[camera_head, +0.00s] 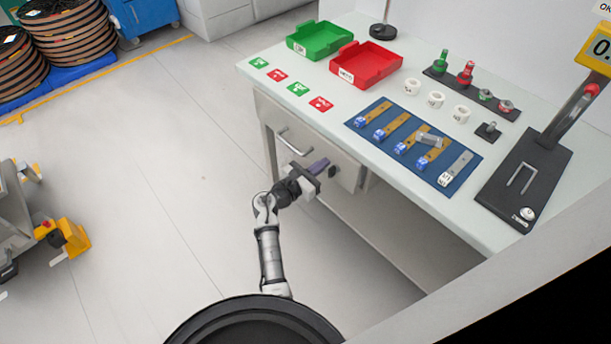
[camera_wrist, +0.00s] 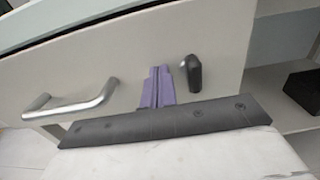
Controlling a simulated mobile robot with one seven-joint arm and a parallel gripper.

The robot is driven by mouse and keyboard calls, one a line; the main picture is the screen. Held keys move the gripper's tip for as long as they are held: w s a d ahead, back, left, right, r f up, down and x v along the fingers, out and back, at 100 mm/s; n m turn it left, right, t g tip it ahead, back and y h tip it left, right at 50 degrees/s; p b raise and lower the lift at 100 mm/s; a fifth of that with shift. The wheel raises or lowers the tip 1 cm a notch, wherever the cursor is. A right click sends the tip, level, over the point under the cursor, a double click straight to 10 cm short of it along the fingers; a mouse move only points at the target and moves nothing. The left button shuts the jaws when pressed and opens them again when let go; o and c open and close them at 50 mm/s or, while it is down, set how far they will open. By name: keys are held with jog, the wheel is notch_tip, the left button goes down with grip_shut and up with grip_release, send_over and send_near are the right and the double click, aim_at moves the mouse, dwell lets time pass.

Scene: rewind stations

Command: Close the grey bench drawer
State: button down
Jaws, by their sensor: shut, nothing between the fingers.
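The grey bench drawer (camera_head: 318,140) is under the left part of the bench top. Its front looks flush or nearly flush with the bench; I cannot tell whether a small gap remains. It has a silver bar handle (camera_head: 293,146), also seen in the wrist view (camera_wrist: 72,109), and a small black knob or latch (camera_wrist: 191,75) to the right. My gripper (camera_head: 324,162) is at the drawer front, between handle and knob. In the wrist view its purple fingers (camera_wrist: 156,72) are together and empty, pointing at the front. I cannot tell whether they touch it.
The bench top (camera_head: 300,60) overhangs above my gripper. It holds a green tray (camera_head: 318,45), a red tray (camera_head: 366,70), a blue mat (camera_head: 405,160) and a black stand (camera_head: 508,185). An open shelf space (camera_wrist: 285,70) lies right of the drawer.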

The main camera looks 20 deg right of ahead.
jog(key=shift+x, duration=1.15)
jog(key=shift+d+r, duration=0.15)
jog(key=shift+r, duration=0.15)
